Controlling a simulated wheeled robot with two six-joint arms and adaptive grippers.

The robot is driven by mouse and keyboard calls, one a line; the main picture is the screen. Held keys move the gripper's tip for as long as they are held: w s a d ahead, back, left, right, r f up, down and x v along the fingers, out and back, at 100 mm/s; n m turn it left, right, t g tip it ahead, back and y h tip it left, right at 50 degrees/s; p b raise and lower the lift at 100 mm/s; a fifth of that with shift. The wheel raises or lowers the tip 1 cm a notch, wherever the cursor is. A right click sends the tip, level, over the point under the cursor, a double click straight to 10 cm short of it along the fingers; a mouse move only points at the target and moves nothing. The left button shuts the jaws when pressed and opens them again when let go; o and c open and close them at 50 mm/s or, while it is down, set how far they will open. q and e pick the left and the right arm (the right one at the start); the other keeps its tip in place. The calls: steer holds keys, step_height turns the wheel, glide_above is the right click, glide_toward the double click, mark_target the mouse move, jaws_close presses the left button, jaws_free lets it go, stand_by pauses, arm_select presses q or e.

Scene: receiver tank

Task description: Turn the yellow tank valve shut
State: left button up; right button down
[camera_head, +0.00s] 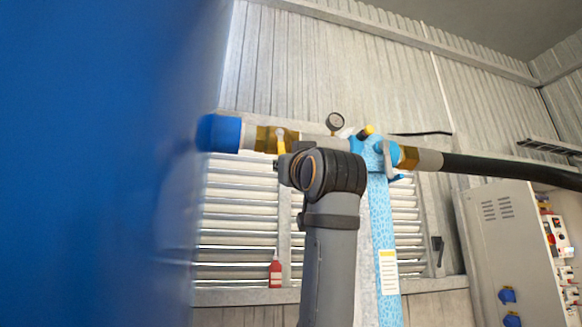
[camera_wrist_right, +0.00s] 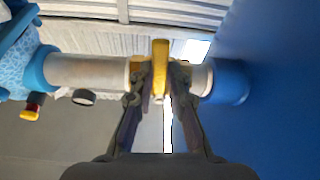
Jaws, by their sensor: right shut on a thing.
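The yellow tank valve handle (camera_wrist_right: 161,52) stands between the fingers of my right gripper (camera_wrist_right: 162,75) in the wrist view. The fingers are shut on it, and it lies across the white pipe. In the head view the yellow handle (camera_head: 281,141) shows beside the brass valve body (camera_head: 262,139), close to the blue tank (camera_head: 80,160). My right wrist covers part of the pipe there and hides most of the right gripper. My left gripper is not in view.
A pressure gauge (camera_head: 335,122) sits on top of the pipe. A light-blue post (camera_head: 383,225) stands right of my arm, with a second brass valve (camera_head: 408,157) and black hose (camera_head: 510,168) beyond. A red bottle (camera_head: 275,271) stands on the ledge. A grey cabinet (camera_head: 495,250) is at right.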

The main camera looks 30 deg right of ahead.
steer(key=shift+w+a+m+h, duration=0.15)
steer(key=shift+a+m+h, duration=0.25)
steer(key=shift+m, duration=0.5)
steer(key=shift+a, duration=0.1)
steer(key=c, duration=1.5)
jaws_free()
steer(key=shift+o, duration=1)
steer(key=shift+a, duration=0.2)
steer(key=v, duration=1.2)
